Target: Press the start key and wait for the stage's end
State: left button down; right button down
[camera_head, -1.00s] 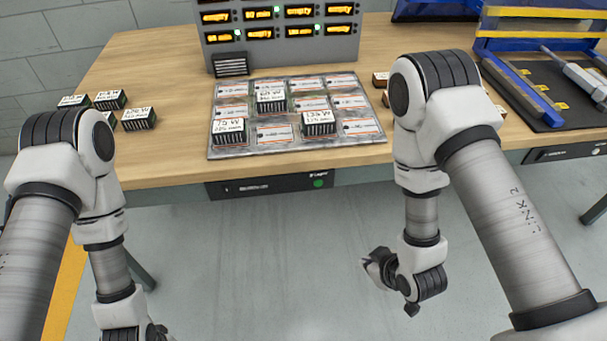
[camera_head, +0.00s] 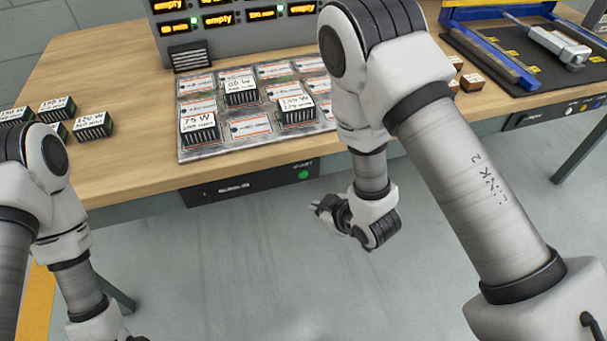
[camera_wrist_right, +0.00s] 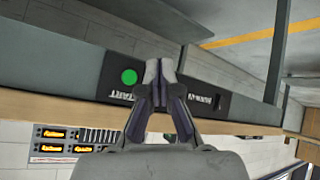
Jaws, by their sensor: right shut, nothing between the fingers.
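The green start key (camera_head: 303,175) is a round button on the dark panel (camera_head: 235,190) on the table's front edge. In the right wrist view the key (camera_wrist_right: 129,76) and its START lettering are just left of my fingertips. My right gripper (camera_head: 318,208) is shut and empty, pointing towards the panel, slightly below and right of the key in the head view. In the right wrist view its fingertips (camera_wrist_right: 160,68) lie over the panel; I cannot tell whether they touch it. My left arm is at the lower left, its gripper out of view.
A metal tray (camera_head: 185,147) with labelled slots carries three dark modules. Behind it a grey display unit (camera_head: 240,40) shows amber "empty" and minute readings with some green lamps. Several modules (camera_head: 92,125) stand at the left. A blue-framed rack (camera_head: 490,55) is at the right.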

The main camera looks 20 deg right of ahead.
aim_at(303, 175)
jog(key=w, duration=0.7)
jog(key=shift+a, duration=0.15)
jog(key=shift+w, duration=0.1)
dwell(1.1)
jog(key=shift+w, duration=0.3)
jog(key=shift+w, duration=0.35)
dwell(0.6)
jog(key=shift+s, duration=0.1)
jog(key=shift+s+p, duration=0.35)
jog(key=shift+s, duration=0.35)
